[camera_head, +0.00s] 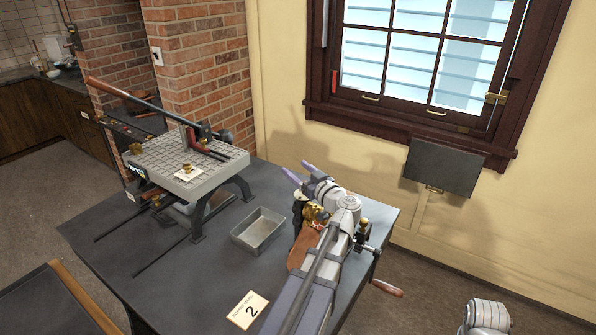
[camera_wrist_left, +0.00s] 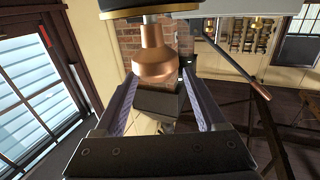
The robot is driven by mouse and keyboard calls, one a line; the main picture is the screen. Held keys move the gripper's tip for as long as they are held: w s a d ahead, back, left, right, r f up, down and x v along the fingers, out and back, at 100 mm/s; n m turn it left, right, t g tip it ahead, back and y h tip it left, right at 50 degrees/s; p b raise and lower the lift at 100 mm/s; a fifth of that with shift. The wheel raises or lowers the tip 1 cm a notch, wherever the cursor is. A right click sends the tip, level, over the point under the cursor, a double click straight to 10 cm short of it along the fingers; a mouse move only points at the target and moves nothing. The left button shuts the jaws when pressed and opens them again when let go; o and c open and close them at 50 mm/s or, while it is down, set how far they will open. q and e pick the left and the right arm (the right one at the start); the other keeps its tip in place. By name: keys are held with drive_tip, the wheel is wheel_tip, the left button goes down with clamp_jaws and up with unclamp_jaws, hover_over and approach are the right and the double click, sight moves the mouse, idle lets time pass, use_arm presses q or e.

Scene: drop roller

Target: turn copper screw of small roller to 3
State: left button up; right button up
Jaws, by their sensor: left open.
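The small roller is mostly hidden behind my left arm in the head view. Brass parts (camera_head: 316,214) and a crank handle (camera_head: 387,288) show around the arm. In the left wrist view a copper screw (camera_wrist_left: 155,65) with a narrow neck and flared body appears just beyond and between the fingertips. My left gripper (camera_head: 298,172) is open, its two purple fingers apart above the roller area. In the wrist view the open left gripper (camera_wrist_left: 159,82) has a gap on each side of the screw. No dial number is readable. My right gripper is not in view.
A grey metal tray (camera_head: 258,231) and a card marked 2 (camera_head: 247,311) lie on the dark table (camera_head: 170,285). A larger machine with a gridded top (camera_head: 190,155) and long bar stands at the left. A window (camera_head: 425,60) and wall are behind.

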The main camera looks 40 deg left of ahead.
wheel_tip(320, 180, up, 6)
drive_tip(key=p, duration=0.5)
